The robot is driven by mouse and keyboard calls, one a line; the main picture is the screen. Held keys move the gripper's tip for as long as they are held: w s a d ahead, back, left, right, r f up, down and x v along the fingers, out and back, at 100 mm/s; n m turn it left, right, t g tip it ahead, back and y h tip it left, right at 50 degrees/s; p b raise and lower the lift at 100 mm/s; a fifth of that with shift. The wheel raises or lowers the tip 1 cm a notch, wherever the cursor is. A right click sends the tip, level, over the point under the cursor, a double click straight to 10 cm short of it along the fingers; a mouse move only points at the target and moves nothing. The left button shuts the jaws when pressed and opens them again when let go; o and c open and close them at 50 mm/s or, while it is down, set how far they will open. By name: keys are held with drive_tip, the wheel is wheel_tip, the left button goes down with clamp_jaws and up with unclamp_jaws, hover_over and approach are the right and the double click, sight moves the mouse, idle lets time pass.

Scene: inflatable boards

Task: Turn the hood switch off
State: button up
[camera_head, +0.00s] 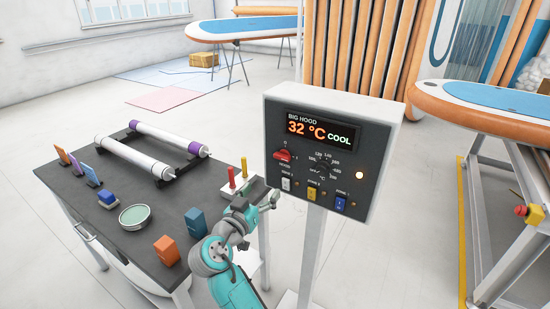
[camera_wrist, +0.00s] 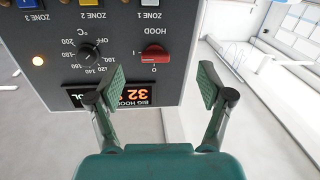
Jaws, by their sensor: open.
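The hood switch is a red rotary handle (camera_head: 284,155) at the left of the control panel (camera_head: 367,160), below the display. In the wrist view, which is upside down, the red handle (camera_wrist: 153,55) lies roughly level, with a 0 mark at its edge. My gripper (camera_head: 264,192) is open and empty, below and left of the panel in the head view. In the wrist view my gripper's fingers (camera_wrist: 162,88) stand apart, with the red switch between and beyond them. No contact with the switch shows. The display reads BIG HOOD, 32 °C, COOL.
The temperature dial (camera_head: 322,169) and the zone switches, white (camera_head: 287,185), yellow (camera_head: 312,194) and blue (camera_head: 340,204), sit close to the hood switch. A dark table (camera_head: 113,185) with rollers and small blocks stands at left. A board (camera_head: 490,105) rests on a stand at right.

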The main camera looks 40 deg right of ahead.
sight(280, 158)
drive_tip(key=w+d+r, duration=0.1)
drive_tip(key=d, duration=0.2)
drive_tip(key=w+d+r+m+g, duration=0.1)
drive_tip(key=w+d+r, duration=0.1)
drive_tip(key=d, duration=0.2)
drive_tip(key=w+d+r+m+h, duration=0.1)
drive_tip(key=d, duration=0.2)
drive_tip(key=shift+w+d+r+g, duration=0.2)
drive_tip(key=shift+w+r+g, duration=0.05)
drive_tip(key=shift+w+g, duration=0.15)
drive_tip(key=c, duration=1.2)
drive_tip(key=shift+o, duration=0.2)
